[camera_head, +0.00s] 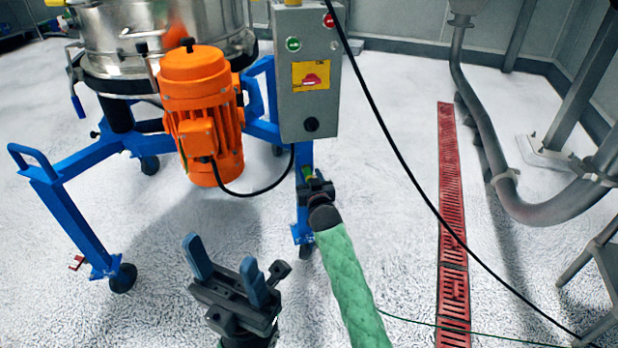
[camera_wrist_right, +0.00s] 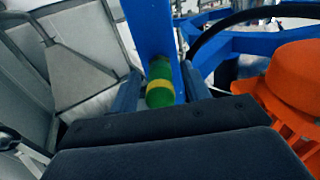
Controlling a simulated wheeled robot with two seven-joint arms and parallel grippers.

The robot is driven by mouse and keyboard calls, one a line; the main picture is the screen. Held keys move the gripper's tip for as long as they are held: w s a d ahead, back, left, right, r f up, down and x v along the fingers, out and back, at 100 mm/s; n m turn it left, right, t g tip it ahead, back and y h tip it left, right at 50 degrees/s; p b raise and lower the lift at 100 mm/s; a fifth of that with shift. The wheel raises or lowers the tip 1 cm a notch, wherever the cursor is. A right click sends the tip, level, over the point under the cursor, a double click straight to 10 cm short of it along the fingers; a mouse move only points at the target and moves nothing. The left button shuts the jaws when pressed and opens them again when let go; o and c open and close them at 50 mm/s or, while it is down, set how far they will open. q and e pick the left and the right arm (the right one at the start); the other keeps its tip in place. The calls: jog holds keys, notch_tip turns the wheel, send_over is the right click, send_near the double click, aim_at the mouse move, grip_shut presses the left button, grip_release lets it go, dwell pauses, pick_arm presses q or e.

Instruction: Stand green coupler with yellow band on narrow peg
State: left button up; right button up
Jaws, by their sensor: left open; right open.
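The green coupler with a yellow band (camera_wrist_right: 160,91) shows in the right wrist view, in front of a blue post (camera_wrist_right: 150,28) of the frame. It lies between the two fingers of my right gripper (camera_wrist_right: 160,86), which are apart on either side of it. Whether they touch it I cannot tell. In the head view my right gripper (camera_head: 313,184) is at the blue post below the grey control box, with a bit of green and yellow there. My left gripper (camera_head: 222,254) is open and empty above the floor. I cannot make out the narrow peg.
A blue wheeled frame (camera_head: 75,225) carries a steel sifter (camera_head: 150,35), an orange motor (camera_head: 203,110) and a grey control box (camera_head: 308,105). A black cable (camera_head: 395,150) hangs across the view. A red floor grate (camera_head: 451,180) and grey pipes are to the right.

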jog(key=shift+p, duration=0.9)
dwell(0.8)
grip_shut()
dwell(0.3)
jog(key=shift+s, duration=0.15)
jog(key=shift+p+v, duration=1.8)
jog(key=shift+v, duration=1.05)
